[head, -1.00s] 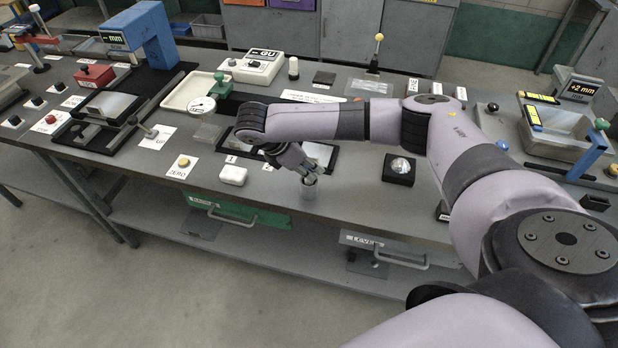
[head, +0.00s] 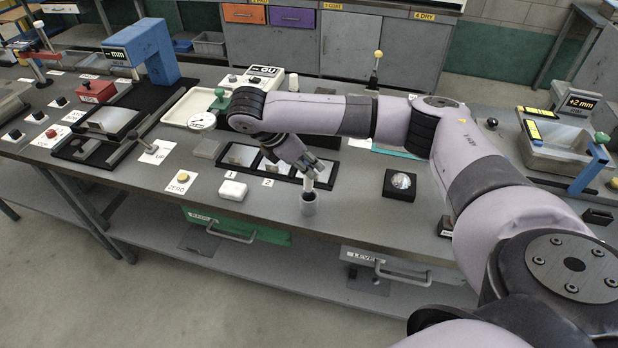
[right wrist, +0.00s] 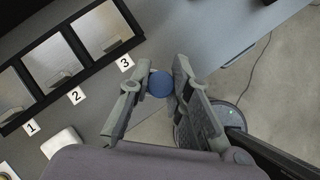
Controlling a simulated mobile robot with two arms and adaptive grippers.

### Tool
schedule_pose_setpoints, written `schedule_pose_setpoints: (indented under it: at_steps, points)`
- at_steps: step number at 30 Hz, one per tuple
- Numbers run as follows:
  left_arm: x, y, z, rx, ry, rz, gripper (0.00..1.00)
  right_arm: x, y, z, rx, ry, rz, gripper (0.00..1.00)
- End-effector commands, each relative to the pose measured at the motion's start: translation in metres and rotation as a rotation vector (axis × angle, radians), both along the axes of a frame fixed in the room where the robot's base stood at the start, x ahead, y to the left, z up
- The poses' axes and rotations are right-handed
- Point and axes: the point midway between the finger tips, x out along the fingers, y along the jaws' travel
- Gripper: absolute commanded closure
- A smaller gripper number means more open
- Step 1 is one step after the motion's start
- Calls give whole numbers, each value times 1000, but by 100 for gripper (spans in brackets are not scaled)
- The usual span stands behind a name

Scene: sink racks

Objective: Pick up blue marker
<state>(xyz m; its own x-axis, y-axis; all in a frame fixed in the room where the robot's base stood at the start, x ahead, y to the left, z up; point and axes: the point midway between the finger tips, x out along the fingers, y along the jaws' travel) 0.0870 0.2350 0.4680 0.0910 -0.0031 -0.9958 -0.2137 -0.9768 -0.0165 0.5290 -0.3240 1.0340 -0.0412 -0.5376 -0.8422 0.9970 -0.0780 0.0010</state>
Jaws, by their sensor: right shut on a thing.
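My right gripper (head: 311,174) is shut on the blue marker, above the front part of the bench. In the right wrist view the marker's round blue end (right wrist: 159,83) sits between the two fingertips (right wrist: 158,86). In the head view the marker's pale shaft (head: 308,184) points down from the fingers, roughly upright. Below it stands a small grey cup (head: 308,207). I cannot tell whether the marker's lower tip is still inside the cup's mouth. My left gripper is not in view.
A black frame with numbered plates (head: 240,155) lies behind the gripper. A white box (head: 233,190) sits left of the cup, and a black block with a clear dome (head: 400,184) sits right. The bench's front edge is close to the cup.

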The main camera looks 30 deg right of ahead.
Motion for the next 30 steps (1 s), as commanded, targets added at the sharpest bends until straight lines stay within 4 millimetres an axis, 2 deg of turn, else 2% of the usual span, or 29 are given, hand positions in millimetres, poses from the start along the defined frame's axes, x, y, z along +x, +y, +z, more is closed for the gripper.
schedule_pose_setpoints:
  at_steps: [1,3,9,12,19,30]
  points:
    - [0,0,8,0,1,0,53,2,-1,20,-4,-7,0,100]
    - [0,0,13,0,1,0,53,2,-1,39,-4,-7,0,100]
    - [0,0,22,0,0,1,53,1,-1,88,-3,-6,-1,100]
    - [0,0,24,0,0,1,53,1,-1,106,-2,-4,-1,100]
    - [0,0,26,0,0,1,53,0,0,130,-1,0,-1,100]
    - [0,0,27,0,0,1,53,0,0,136,-1,2,-1,100]
